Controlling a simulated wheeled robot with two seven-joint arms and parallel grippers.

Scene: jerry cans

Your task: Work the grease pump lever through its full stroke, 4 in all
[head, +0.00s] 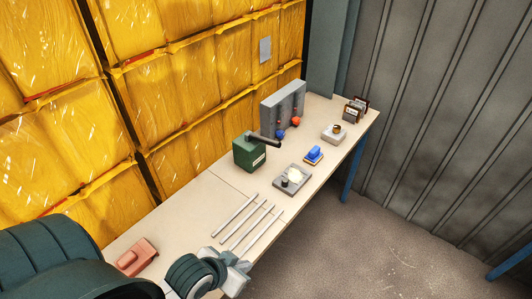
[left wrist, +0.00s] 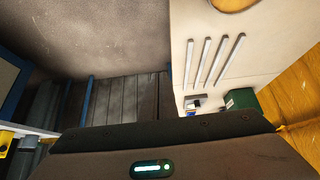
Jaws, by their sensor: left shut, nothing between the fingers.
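The grease pump (head: 249,155) is a dark green box with a pale label, standing on the bench past its middle. Its dark lever (head: 266,141) sticks out from the top toward the right, close to level. In the left wrist view the green pump (left wrist: 241,98) shows small, partly cut off by a dark body part of mine. My left gripper (head: 234,262) is shut and empty over the bench's near front edge, well short of the pump and not touching the lever. My right gripper is not in view.
Several metal rods (head: 245,222) lie between my left gripper and the pump. A grey tray (head: 292,180), a blue-handled brush (head: 314,154) and a grey panel with red and blue knobs (head: 284,104) are near the pump. A red object (head: 137,257) lies nearby left. Yellow wrapped stacks (head: 190,90) border the bench.

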